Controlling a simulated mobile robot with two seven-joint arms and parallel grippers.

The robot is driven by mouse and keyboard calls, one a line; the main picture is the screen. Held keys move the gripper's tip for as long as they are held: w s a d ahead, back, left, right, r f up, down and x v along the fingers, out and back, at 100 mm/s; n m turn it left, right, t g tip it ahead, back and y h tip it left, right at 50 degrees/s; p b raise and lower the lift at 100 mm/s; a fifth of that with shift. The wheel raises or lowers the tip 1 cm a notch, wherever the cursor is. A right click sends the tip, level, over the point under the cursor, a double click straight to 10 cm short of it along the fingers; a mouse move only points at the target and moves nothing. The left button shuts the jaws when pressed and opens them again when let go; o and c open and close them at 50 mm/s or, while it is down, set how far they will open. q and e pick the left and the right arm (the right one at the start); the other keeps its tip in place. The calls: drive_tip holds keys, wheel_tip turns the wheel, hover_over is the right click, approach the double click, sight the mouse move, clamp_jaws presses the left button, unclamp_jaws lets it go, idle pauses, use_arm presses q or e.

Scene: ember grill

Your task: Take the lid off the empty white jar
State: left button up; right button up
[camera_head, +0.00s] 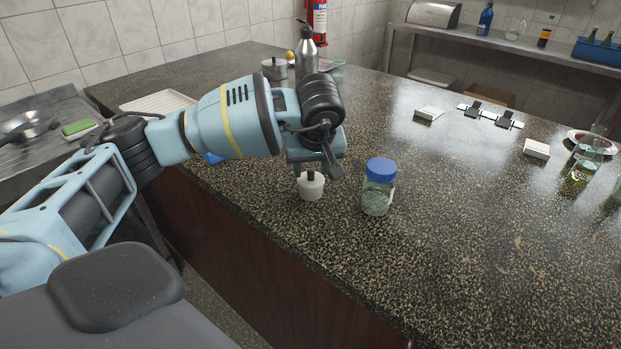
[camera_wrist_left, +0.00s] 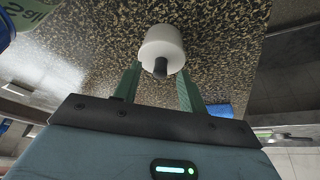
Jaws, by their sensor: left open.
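A small white jar (camera_head: 311,188) with a black knob on its lid stands upright on the dark speckled counter (camera_head: 450,230), near its front edge. My left gripper (camera_head: 318,168) is just above and behind it in the head view, fingers pointing down. In the left wrist view the white jar (camera_wrist_left: 162,45) shows with its black knob (camera_wrist_left: 160,68) between the two green fingers (camera_wrist_left: 158,88), which are apart and open. I cannot tell whether the fingers touch the jar. Whether the jar is empty cannot be seen. My right gripper is not in view.
A glass jar with a blue lid (camera_head: 379,187) stands close right of the white jar. A steel bottle (camera_head: 306,58) and a metal pot (camera_head: 274,68) stand behind my arm. The counter's right front is clear.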

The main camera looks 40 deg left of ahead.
sight(310, 183)
use_arm(q)
drive_tip(key=shift+f, duration=0.25)
drive_tip(key=shift+c, duration=0.4)
clamp_jaws()
drive_tip(key=shift+r, duration=0.1)
drive_tip(key=shift+w+r, duration=0.1)
drive_tip(key=shift+r, duration=0.35)
drive_tip(key=shift+s+r, duration=0.2)
drive_tip(key=shift+r, duration=0.45)
drive_tip(key=shift+s+r, duration=0.2)
drive_tip(key=shift+r, duration=0.4)
drive_tip(key=s+d+r+b, duration=0.1)
drive_tip(key=s, duration=1.4)
drive_tip(key=shift+d+r, duration=0.2)
drive_tip(key=shift+d, duration=0.2)
